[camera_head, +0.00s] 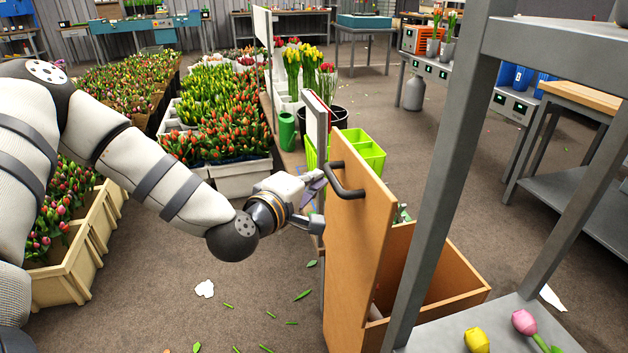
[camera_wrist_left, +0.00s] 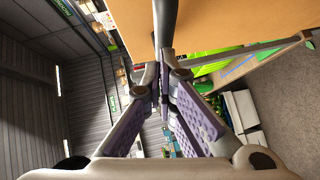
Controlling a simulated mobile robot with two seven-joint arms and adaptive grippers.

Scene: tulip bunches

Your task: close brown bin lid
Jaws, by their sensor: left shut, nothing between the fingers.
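The brown bin (camera_head: 455,276) stands on the floor at the lower right in the head view, and its inside shows. Its lid (camera_head: 358,245) stands raised, close to upright, with a black bar handle (camera_head: 345,182) on the face toward my left arm. My left gripper (camera_head: 314,200) is at the left edge of the lid, just left of the handle. It is shut and empty. In the left wrist view the lid (camera_wrist_left: 225,25) fills the top right, and the dark handle (camera_wrist_left: 165,22) is right ahead of the fingertips (camera_wrist_left: 164,75). I cannot tell whether they touch.
A grey metal table frame (camera_head: 435,160) stands close in front of the bin, with loose tulip heads (camera_head: 476,340) on its shelf. A bright green crate (camera_head: 366,152) is behind the lid. Tulip crates (camera_head: 240,178) stand at left. Floor below my left arm is mostly open, with scattered leaves.

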